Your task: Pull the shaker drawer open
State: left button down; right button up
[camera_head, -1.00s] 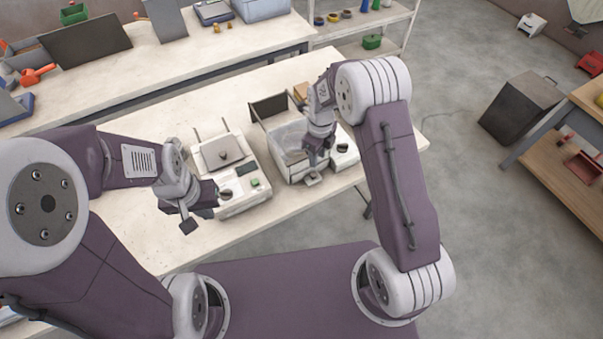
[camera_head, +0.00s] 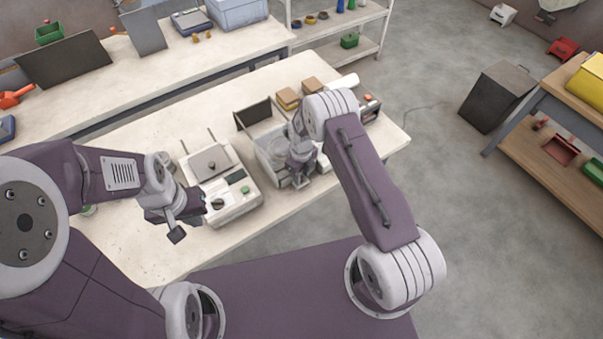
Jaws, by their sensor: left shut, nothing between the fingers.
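A white machine with an open bin (camera_head: 268,148), which I take for the shaker, stands on the bench right of centre, partly hidden by my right arm. My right gripper (camera_head: 299,182) is low at its front side, pointing down. Its fingers are small and partly covered by the wrist, so I cannot tell whether they are shut or touch a drawer handle. No clearly opened drawer shows. My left gripper (camera_head: 177,232) is shut and empty, apart in front of a second white machine with a grey lid (camera_head: 210,161).
Brown boxes (camera_head: 288,98) and a white roll (camera_head: 342,83) lie behind the shaker. The bench's left part (camera_head: 120,215) is mostly clear. A dark bin (camera_head: 497,97) stands on the floor to the right.

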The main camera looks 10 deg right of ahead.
grip_shut()
dwell(1.4)
